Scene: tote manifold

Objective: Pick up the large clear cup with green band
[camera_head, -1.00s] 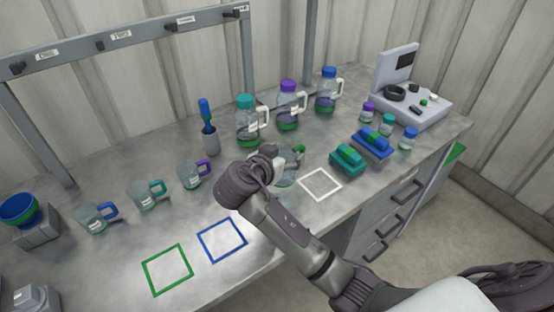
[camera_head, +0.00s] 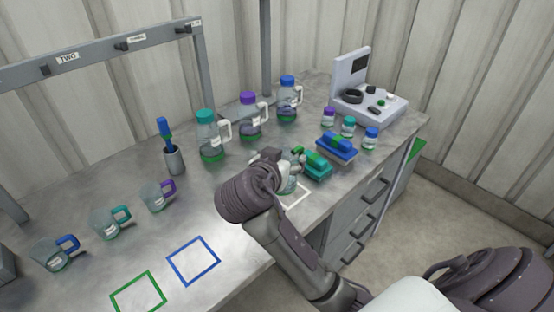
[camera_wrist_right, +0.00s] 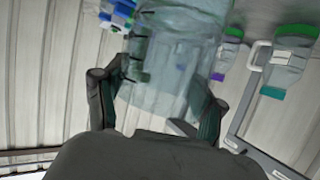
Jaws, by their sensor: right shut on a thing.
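A large clear cup (camera_head: 288,183) is in my right gripper (camera_head: 279,160), near the white square outline. In the head view the gripper and wrist hide part of it, and a bit of green shows by its upper side. In the right wrist view the clear cup (camera_wrist_right: 165,75) fills the space between the two fingers of the right gripper (camera_wrist_right: 157,105), which is shut on it. I cannot tell from these views how far its base is from the bench. My left gripper is not in view.
Teal (camera_head: 209,140), purple (camera_head: 249,118) and blue (camera_head: 288,100) lidded jugs stand behind. A teal rack (camera_head: 318,170) is close right of the cup. Blue (camera_head: 193,261) and green (camera_head: 138,294) outlines lie in front.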

